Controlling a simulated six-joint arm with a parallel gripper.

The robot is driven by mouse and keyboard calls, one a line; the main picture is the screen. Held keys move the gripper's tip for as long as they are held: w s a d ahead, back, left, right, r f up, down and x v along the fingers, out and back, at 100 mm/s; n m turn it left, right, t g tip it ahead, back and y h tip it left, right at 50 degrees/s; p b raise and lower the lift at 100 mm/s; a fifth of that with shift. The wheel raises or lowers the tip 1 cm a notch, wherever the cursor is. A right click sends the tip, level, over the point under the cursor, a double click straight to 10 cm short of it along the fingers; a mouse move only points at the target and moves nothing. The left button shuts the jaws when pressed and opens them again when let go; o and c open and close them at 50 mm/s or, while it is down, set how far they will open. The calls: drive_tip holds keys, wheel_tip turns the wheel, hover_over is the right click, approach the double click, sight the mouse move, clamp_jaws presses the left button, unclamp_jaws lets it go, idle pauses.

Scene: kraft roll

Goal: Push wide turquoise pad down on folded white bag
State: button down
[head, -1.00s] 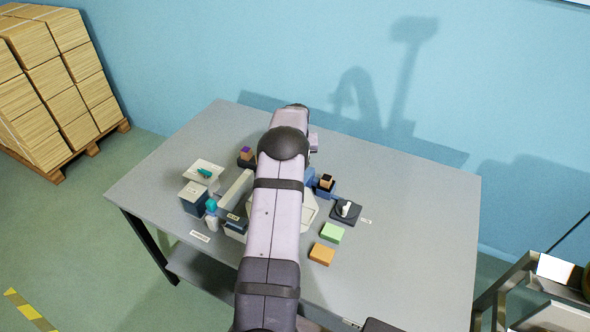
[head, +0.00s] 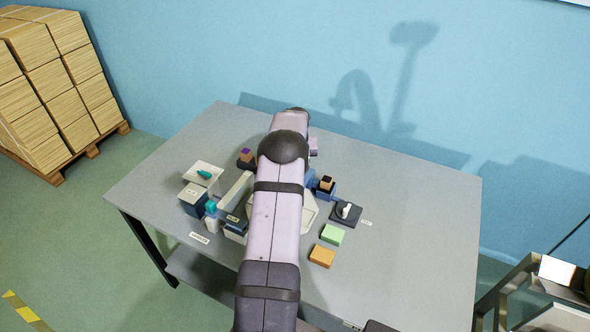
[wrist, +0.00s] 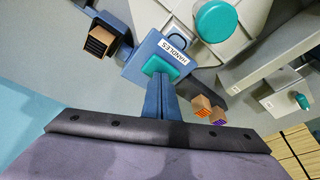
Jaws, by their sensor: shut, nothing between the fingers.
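In the wrist view, a wide round turquoise pad (wrist: 215,22) sits on a pale grey-white body at the top. My gripper (wrist: 160,80) is shut and empty, its dark blue fingers beside the wide pad and apart from it. The fingertips are over or at a smaller square turquoise patch (wrist: 158,65) on a blue block labelled HANDLES (wrist: 143,50); I cannot tell whether they touch. In the head view my arm covers the gripper and the wide pad. I cannot make out a folded white bag clearly in either view.
A pale beam (head: 235,193) lies left of my arm. A white box with a turquoise knob (head: 204,174), brown blocks in holders (head: 326,184), a black-based dial (head: 346,212), and green (head: 332,234) and orange (head: 322,255) blocks stand around. The table's right side (head: 420,230) is clear.

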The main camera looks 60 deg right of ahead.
drive_tip(key=shift+r+p, duration=1.8)
drive_tip(key=shift+r, duration=1.4)
drive_tip(key=w+a+r+n+y, duration=0.15)
drive_tip(key=w+a, duration=0.35)
drive_tip(key=a, duration=0.5)
drive_tip(key=w+a+r+n, duration=0.25)
drive_tip(key=w+a, duration=0.25)
drive_tip(key=a, duration=0.5)
drive_tip(key=w+a+r+n+y, duration=0.15)
drive_tip(key=w+a, duration=0.25)
drive_tip(key=a, duration=0.6)
drive_tip(key=s+a+r+n, duration=0.1)
drive_tip(key=s+a+n, duration=0.1)
drive_tip(key=a, duration=0.6)
drive_tip(key=s+a+r+n, duration=0.1)
drive_tip(key=s+a, duration=0.1)
drive_tip(key=a, duration=0.7)
drive_tip(key=s+a+f+n+g, duration=0.1)
drive_tip(key=s+a+n, duration=0.2)
drive_tip(key=s+a, duration=0.8)
drive_tip(key=shift+s+f+g, duration=0.35)
drive_tip(key=shift+s+g, duration=0.05)
drive_tip(key=shift+s, duration=0.05)
drive_tip(key=shift+n, duration=0.25)
